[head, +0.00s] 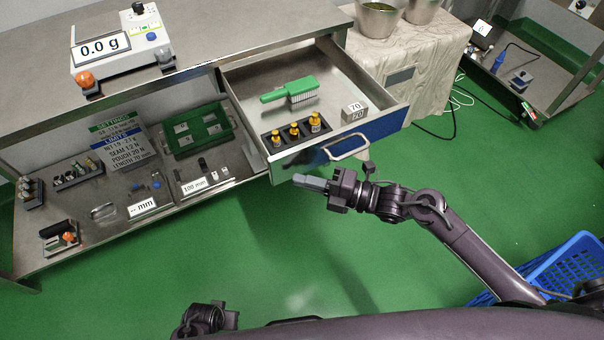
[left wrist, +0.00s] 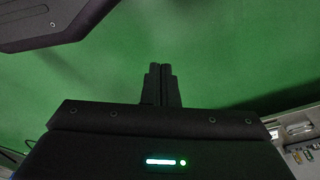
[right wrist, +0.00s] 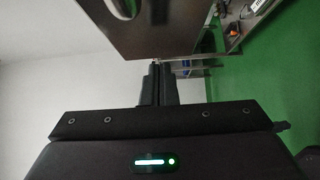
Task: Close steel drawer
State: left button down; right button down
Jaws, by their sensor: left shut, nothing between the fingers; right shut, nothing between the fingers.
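My left gripper (left wrist: 161,72) is shut and empty over green floor; in the head view only part of that arm shows at the bottom.
The drawer holds a green brush (head: 290,90), a block marked 70 (head: 354,111) and a black rack (head: 296,138) of yellow-topped bottles. A scale (head: 120,48) stands on the worktop. A blue crate (head: 566,268) is at lower right. Green floor in front is clear.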

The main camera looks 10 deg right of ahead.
jog(key=shift+w+a, duration=0.3)
jog(key=shift+w, duration=0.6)
jog(key=shift+f, duration=0.1)
